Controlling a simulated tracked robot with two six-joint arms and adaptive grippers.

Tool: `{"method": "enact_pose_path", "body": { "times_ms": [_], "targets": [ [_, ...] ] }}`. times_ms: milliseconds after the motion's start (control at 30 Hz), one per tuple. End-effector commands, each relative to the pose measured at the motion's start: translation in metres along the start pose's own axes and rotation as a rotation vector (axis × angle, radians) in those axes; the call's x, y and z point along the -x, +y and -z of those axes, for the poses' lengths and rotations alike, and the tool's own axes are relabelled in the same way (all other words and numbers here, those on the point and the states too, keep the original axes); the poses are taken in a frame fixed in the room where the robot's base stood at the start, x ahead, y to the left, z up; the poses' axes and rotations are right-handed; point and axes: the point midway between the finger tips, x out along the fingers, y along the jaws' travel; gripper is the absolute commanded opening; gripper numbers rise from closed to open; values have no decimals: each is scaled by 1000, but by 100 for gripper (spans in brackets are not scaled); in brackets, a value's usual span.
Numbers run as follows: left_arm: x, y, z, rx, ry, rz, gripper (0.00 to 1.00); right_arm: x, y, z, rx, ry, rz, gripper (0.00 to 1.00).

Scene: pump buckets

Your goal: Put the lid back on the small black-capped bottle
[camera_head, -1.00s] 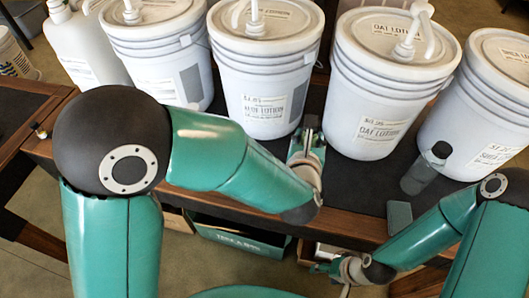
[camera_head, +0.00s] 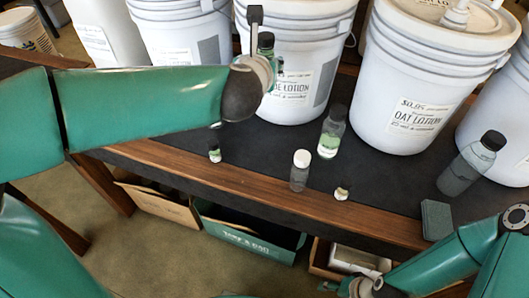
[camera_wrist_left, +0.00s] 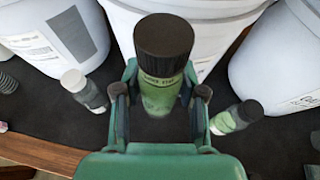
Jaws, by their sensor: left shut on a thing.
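My left gripper (camera_head: 262,58) is shut on a green bottle with a black cap (camera_head: 266,42), raised in front of the aloe lotion bucket. In the left wrist view, the bottle (camera_wrist_left: 160,94) stands between the two fingers, its black cap (camera_wrist_left: 164,36) on top. On the table are a small dark-capped bottle (camera_head: 342,190), another small bottle (camera_head: 215,148), a clear bottle with a white cap (camera_head: 299,172) and a taller green black-capped bottle (camera_head: 331,132). No loose lid can be made out. My right gripper (camera_head: 364,287) is low at the front edge; its fingers are unclear.
Large white lotion buckets (camera_head: 425,85) line the back of the dark table (camera_head: 270,150). A grey bottle with a black cap (camera_head: 472,165) and a dark block (camera_head: 436,220) are at the right. Boxes (camera_head: 248,232) sit below the wooden front edge.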

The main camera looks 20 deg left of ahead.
Motion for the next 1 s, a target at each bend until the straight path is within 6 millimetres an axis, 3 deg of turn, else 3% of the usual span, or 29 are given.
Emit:
{"method": "enact_pose_path", "body": {
  "times_ms": [333,467,800,1000],
  "targets": [
    [-1,1,2,-1,0,-2,0,0,0,0,0,0,0,63],
    [-7,1,15,-2,1,-4,0,-7,3,0,0,0,0,63],
    [-40,1,96,-5,4,-4,0,-43,16,0,0,0,0,63],
    [-56,2,134,-3,2,-4,0,-57,20,0,0,0,0,63]
  ]
}}
